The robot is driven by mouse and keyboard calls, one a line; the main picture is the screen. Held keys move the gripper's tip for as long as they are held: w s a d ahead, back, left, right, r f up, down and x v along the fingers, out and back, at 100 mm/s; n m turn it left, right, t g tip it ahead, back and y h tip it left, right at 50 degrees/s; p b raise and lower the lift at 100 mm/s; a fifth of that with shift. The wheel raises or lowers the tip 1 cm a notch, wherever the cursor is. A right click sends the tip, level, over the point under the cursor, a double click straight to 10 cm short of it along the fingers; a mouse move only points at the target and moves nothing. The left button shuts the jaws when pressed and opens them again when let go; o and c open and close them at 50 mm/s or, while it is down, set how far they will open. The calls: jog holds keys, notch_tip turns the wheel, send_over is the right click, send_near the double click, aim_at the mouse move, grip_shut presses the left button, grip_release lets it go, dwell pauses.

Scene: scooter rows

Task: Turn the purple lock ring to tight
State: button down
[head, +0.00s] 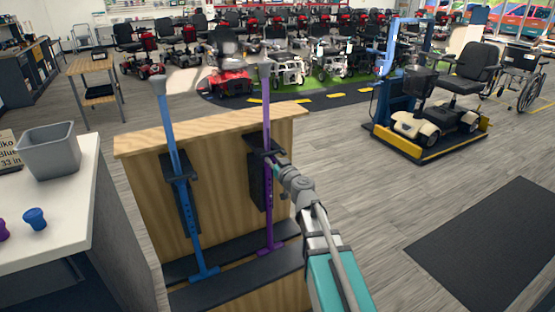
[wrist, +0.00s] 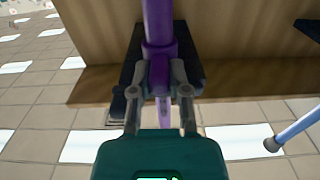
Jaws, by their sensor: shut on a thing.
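A purple pole (head: 266,110) stands upright against a wooden stand, held by a black bracket. The purple lock ring (wrist: 159,52) is a wider collar around this pole in the wrist view. My gripper (wrist: 160,72) has one finger on each side of the collar and is shut on it. In the head view my gripper (head: 277,163) reaches the pole from the right at the bracket's height. The fingers cover part of the ring, and I see no mark showing how tight it is.
A blue pole (head: 176,145) stands to the left on the same wooden stand (head: 222,160). A white counter (head: 75,195) at the left holds a grey bin (head: 50,150) and a blue knob (head: 35,218). Open floor lies to the right, with a dark mat (head: 490,245).

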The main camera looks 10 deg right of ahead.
aim_at(274, 162)
jog(key=shift+w, duration=0.15)
jog(key=c, duration=0.7)
grip_release()
jog(key=shift+w+a+f, duration=0.1)
jog(key=shift+w, duration=0.05)
jog(key=shift+o, duration=0.5)
jog(key=shift+s, duration=0.2)
jog(key=shift+v, duration=3.75)
